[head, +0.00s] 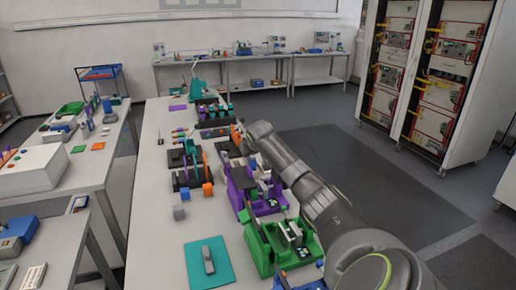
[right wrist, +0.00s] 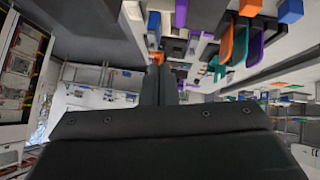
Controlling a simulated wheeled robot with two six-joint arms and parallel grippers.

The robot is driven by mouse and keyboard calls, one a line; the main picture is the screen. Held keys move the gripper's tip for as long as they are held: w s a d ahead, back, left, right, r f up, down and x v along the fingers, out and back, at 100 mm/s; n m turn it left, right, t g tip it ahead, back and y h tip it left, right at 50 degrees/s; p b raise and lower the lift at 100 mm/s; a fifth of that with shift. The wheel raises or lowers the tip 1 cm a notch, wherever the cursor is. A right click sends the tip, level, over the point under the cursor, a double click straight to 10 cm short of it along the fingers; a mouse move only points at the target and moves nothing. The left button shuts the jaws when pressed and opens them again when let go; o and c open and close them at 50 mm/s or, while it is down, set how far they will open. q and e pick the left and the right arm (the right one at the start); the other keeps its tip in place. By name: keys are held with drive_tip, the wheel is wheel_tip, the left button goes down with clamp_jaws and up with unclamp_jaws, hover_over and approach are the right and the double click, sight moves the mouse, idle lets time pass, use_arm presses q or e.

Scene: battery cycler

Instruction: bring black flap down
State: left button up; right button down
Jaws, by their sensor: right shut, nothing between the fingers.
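My right gripper (head: 240,139) reaches in over the long white table, at a row of coloured fixtures. In the right wrist view, its dark fingers (right wrist: 160,86) are together with nothing between them. An orange part (head: 235,133) stands right by the fingertips; an orange piece also shows just past them in the wrist view (right wrist: 157,58). A black fixture (head: 226,154) lies just below the gripper in the head view. The black flap cannot be told apart from the other dark parts here, and my arm hides part of this area. My left gripper is not in view.
A purple fixture (head: 238,190) and a green fixture (head: 262,256) stand nearer on the table, close to my right arm. A black fixture with teal parts (head: 182,180) is to the left. A teal mat (head: 190,264) lies at the front. The table's left strip is mostly clear.

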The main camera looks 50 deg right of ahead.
drive_tip(key=shift+d+b+v, duration=0.15)
drive_tip(key=shift+b+v, duration=0.2)
drive_tip(key=shift+v, duration=0.9)
drive_tip(key=shift+d+b+v, duration=0.15)
drive_tip(key=shift+b+v, duration=0.15)
drive_tip(key=shift+v, duration=0.95)
drive_tip(key=shift+s+r, duration=0.1)
drive_tip(key=shift+s, duration=0.05)
